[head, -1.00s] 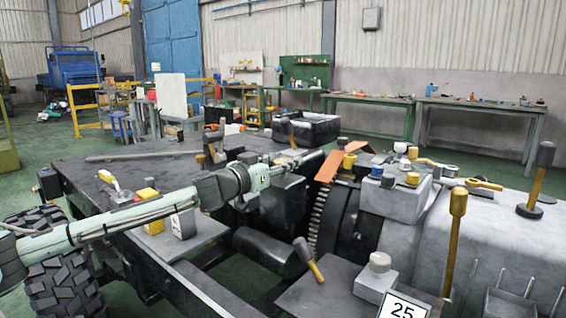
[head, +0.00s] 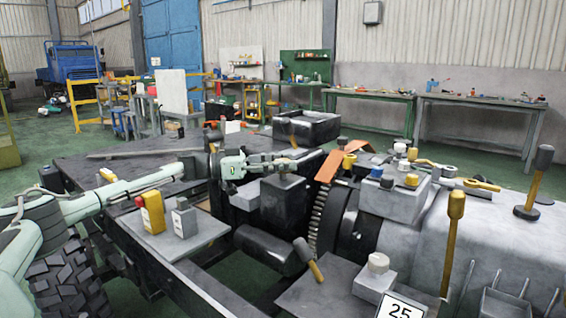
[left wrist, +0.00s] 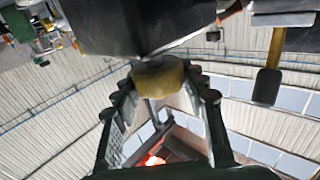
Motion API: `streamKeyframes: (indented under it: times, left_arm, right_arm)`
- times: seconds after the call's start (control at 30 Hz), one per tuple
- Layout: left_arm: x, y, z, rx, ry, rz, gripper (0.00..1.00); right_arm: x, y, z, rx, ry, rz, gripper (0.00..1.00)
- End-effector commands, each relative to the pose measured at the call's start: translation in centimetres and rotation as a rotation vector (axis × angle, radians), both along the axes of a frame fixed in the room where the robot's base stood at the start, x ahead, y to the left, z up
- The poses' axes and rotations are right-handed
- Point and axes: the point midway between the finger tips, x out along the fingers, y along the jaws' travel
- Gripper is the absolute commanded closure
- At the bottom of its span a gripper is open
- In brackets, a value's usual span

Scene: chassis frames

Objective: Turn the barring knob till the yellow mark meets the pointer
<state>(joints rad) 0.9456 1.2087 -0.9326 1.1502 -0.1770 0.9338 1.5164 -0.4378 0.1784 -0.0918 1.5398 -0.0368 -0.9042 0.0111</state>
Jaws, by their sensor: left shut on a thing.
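My left gripper (head: 292,158) reaches in from the left, beside the orange guard over the engine's toothed flywheel (head: 322,212). In the left wrist view its two fingers (left wrist: 158,88) are closed on the sides of a yellowish faceted piece (left wrist: 158,75), seemingly the barring knob, against a dark block (left wrist: 150,25). In the head view this piece is hidden or too small to tell. I cannot make out the yellow mark or the pointer. My right gripper is not in view.
The orange guard (head: 331,166) and grey engine housing (head: 425,225) lie to the right. A hammer (head: 307,260) lies in front of the flywheel. A yellow box (head: 152,212) and grey box (head: 184,218) stand on the left plate (head: 205,228). A black tray (head: 307,126) is behind.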

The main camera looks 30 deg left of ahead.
Motion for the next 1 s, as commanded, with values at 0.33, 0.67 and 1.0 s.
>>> streamKeyframes:
  times: [0.33,0.67,1.0]
  left_arm:
    - [0.04,0.01,0.06,-0.001,-0.002,-0.051,0.87]
    - [0.04,-0.02,0.08,-0.001,-0.002,-0.052,0.57]
    - [0.02,-0.05,0.05,-0.001,-0.002,-0.053,0.36]
  right_arm:
    - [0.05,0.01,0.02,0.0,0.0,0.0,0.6]
    - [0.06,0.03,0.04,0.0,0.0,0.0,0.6]
    - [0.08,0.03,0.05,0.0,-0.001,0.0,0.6]
